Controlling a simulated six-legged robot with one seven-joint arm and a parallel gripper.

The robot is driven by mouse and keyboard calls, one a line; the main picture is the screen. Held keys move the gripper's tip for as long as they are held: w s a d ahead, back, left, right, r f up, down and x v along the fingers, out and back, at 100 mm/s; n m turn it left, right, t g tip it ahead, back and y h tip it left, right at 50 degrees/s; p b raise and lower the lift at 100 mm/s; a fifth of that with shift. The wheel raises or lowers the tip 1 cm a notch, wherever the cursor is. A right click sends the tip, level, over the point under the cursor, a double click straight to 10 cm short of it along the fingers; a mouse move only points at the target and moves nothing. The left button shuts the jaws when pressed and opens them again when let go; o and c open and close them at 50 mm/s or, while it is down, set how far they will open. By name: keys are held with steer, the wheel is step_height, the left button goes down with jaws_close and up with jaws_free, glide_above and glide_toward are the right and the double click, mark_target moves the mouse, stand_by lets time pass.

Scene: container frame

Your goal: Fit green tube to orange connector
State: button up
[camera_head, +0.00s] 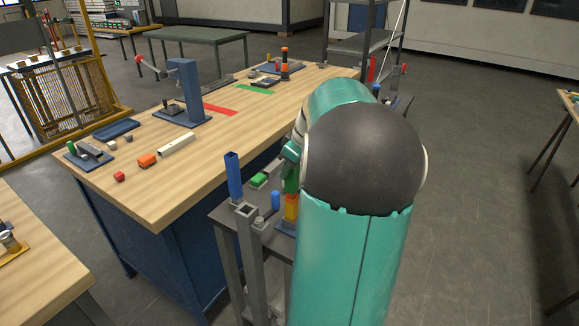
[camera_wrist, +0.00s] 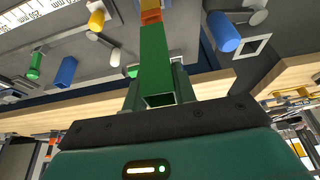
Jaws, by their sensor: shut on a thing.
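The green tube (camera_wrist: 155,58) is a square hollow tube, held between the two fingers of my gripper (camera_wrist: 157,82) in the wrist view. Its near open end faces the camera, and its far end meets the orange connector (camera_wrist: 151,15). In the head view the green tube (camera_head: 291,181) stands roughly upright, just above the orange connector (camera_head: 291,207) on the small grey table. The two look in line and touching or nearly so; I cannot tell whether the tube is seated around the connector. My arm hides much of my gripper (camera_head: 290,155) in the head view.
A blue upright tube (camera_head: 234,177) on a grey frame and a blue peg (camera_head: 275,201) stand close by. A green piece (camera_head: 259,180) lies behind.

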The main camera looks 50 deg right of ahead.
steer(key=shift+f, duration=1)
stand_by(0.4)
steer(key=o, duration=1.6)
steer(key=shift+o, duration=0.2)
steer(key=shift+r, duration=0.1)
step_height(320, 180, up, 7)
